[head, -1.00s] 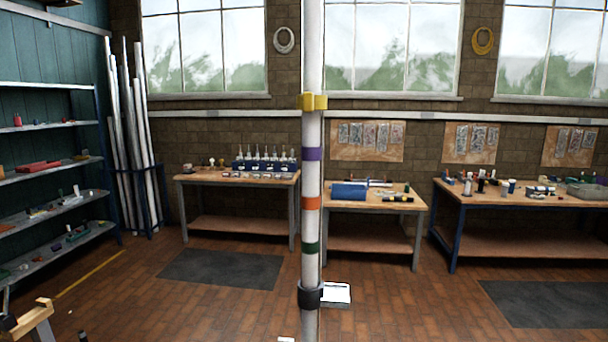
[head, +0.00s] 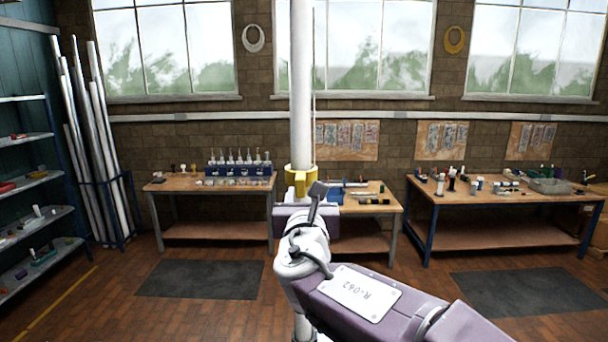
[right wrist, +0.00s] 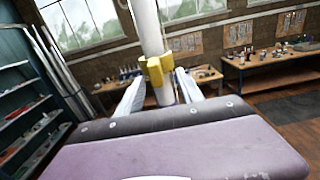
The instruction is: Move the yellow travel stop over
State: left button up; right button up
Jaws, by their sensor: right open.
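The yellow travel stop (head: 298,178) is a collar around the upright white mast (head: 301,90). In the head view my right gripper (head: 306,210) is in front of the mast, just below the stop's visible part, and covers its lower edge. In the right wrist view the stop (right wrist: 156,70) shows ahead, between the lines of my two open fingers (right wrist: 159,78). I see no clear contact. The gripper's fingertips are hidden in the head view. My left gripper is not in view.
Workbenches with tools stand behind the mast, a middle one (head: 372,192) and a right one (head: 520,190). Shelving (head: 30,178) and leaning white pipes (head: 95,150) are at the left. Dark mats (head: 200,279) lie on the open brick floor.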

aim_at(300, 187)
jog(key=w+p, duration=0.1)
jog(key=w, duration=0.2)
jog(key=w+a+p, duration=0.1)
jog(key=w, duration=0.2)
jog(key=w+a+p, duration=0.1)
jog(key=w, duration=0.2)
jog(key=shift+f, duration=0.25)
jog(key=shift+w+d+p, duration=0.2)
jog(key=shift+p, duration=0.15)
jog(key=shift+s+d+r, duration=0.1)
jog(key=shift+s+d, duration=0.3)
jog(key=shift+d, duration=0.1)
jog(key=shift+w+a, duration=0.25)
jog(key=shift+a, duration=0.15)
grip_shut()
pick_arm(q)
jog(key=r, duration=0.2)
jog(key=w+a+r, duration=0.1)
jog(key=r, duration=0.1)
pick_arm(e)
jog(key=shift+d, duration=0.1)
